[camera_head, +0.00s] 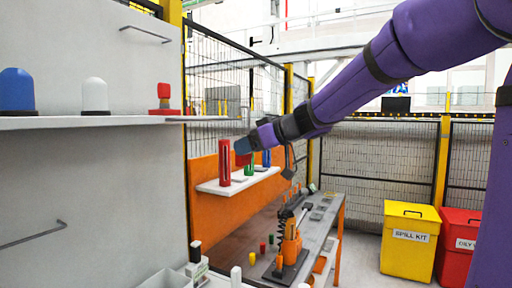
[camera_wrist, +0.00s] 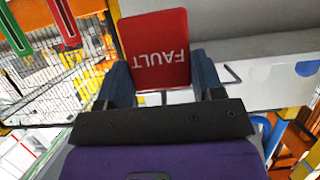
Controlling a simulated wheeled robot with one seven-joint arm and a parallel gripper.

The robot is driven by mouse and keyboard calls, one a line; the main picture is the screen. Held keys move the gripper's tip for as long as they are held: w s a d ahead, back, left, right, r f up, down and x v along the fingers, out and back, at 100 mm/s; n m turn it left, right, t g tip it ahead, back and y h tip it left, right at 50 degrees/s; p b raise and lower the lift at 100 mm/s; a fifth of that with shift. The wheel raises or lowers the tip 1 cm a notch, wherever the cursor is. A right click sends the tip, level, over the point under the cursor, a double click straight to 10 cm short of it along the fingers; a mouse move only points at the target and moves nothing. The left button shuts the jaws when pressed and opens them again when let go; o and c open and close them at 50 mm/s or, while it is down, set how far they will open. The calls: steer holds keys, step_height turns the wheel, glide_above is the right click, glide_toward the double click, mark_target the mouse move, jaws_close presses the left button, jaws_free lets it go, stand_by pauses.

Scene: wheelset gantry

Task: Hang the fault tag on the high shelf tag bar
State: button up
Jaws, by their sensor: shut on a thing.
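My gripper (camera_head: 241,146) is shut on the red fault tag (camera_head: 243,159), which hangs below its jaws in the head view. In the wrist view the tag (camera_wrist: 155,38) lies between the two fingers (camera_wrist: 160,70), its white FAULT lettering upside down. The high shelf tag bar (camera_head: 146,33) is a thin grey rod on the grey wall at upper left, above the shelf (camera_head: 60,123). My gripper is well to its right and lower, apart from it. A bent grey rod, apparently this bar, shows right of the tag in the wrist view (camera_wrist: 232,73).
Blue (camera_head: 17,90), white (camera_head: 94,95) and red (camera_head: 164,97) items stand on the shelf. A lower bar (camera_head: 35,235) is below it. A small white ledge (camera_head: 236,184) with red, green and blue holders is near my gripper. A bench (camera_head: 322,222) stands below.

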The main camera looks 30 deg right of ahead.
steer(key=r+x, duration=0.1)
steer(key=x, duration=0.7)
steer(key=shift+w, duration=0.15)
stand_by(0.6)
steer(key=shift+a+r, duration=0.1)
steer(key=o, duration=1.1)
